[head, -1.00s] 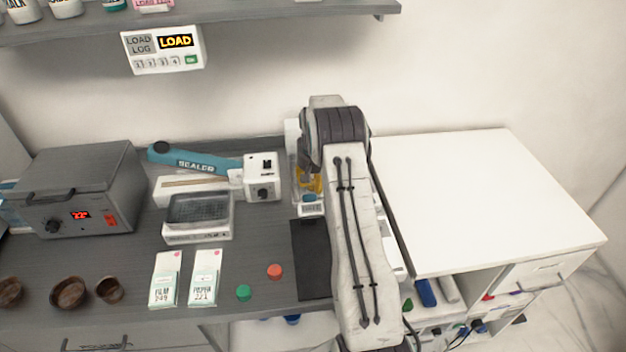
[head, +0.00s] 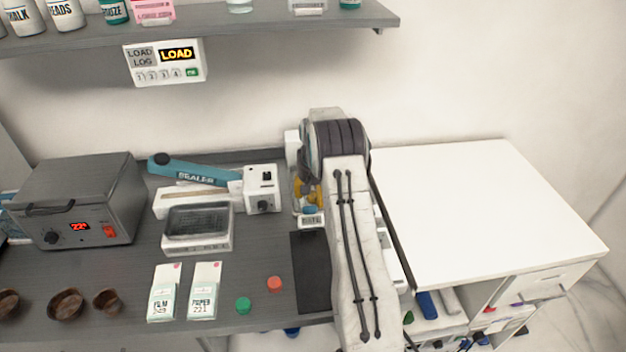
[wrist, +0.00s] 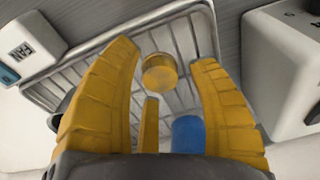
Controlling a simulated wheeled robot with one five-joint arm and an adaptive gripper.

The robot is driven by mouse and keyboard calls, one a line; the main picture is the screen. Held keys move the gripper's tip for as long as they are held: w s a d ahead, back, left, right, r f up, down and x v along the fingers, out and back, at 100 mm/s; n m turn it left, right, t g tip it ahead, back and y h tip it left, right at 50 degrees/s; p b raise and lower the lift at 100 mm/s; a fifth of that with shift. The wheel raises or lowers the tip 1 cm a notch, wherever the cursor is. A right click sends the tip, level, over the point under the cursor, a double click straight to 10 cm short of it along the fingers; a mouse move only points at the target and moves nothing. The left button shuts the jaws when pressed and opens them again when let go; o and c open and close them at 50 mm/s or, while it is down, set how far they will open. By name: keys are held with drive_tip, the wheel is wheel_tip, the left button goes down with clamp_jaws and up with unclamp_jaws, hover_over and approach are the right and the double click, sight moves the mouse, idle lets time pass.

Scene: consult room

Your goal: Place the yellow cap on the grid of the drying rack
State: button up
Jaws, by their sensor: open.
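The yellow cap (wrist: 160,72) is a small round disc between the spread tips of my gripper (wrist: 166,54) in the wrist view. It appears to lie on the wire grid of the drying rack (wrist: 62,72), with gaps to both fingers. My yellow fingers are open and reach over the rack. A blue cap (wrist: 187,133) shows nearer my palm, by the right finger. In the head view my arm hides most of the rack; my yellow fingers (head: 308,192) show just above a blue cap (head: 310,210).
The white sealer box (head: 262,188) stands close left of the rack. A dark mat (head: 310,270) lies in front, with a red cap (head: 275,284) and a green cap (head: 243,305) to its left. The white cabinet top (head: 480,205) at right is clear. A shelf (head: 230,30) hangs above.

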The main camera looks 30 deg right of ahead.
sight(313, 194)
wheel_tip(313, 194, up, 2)
drive_tip(key=shift+s+r+b, duration=0.1)
drive_tip(key=shift+r+b, duration=0.1)
drive_tip(key=shift+b, duration=0.2)
drive_tip(key=r+b, duration=0.1)
drive_tip(key=b, duration=0.1)
drive_tip(key=shift+a+r+b, duration=0.1)
drive_tip(key=shift+b, duration=0.2)
drive_tip(key=s+a+r+n+b, duration=0.1)
drive_tip(key=s+a+r+b, duration=0.2)
drive_tip(key=r, duration=0.4)
drive_tip(key=s+a+r+b, duration=0.1)
drive_tip(key=s+a+r, duration=0.2)
drive_tip(key=a+r, duration=0.3)
drive_tip(key=s+a+r+n+t, duration=0.2)
drive_tip(key=s+a+r, duration=0.2)
drive_tip(key=s+a, duration=0.4)
drive_tip(key=s+a+f+n, duration=0.1)
drive_tip(key=s+a+f, duration=0.2)
drive_tip(key=s, duration=0.6)
drive_tip(key=s+a+f+n, duration=0.2)
drive_tip(key=s+a+f, duration=0.1)
drive_tip(key=s, duration=0.7)
drive_tip(key=shift+a+f+t+y, duration=0.15)
drive_tip(key=shift+a+t+y, duration=0.15)
drive_tip(key=shift+a+t, duration=0.15)
drive_tip(key=shift+w, duration=0.1)
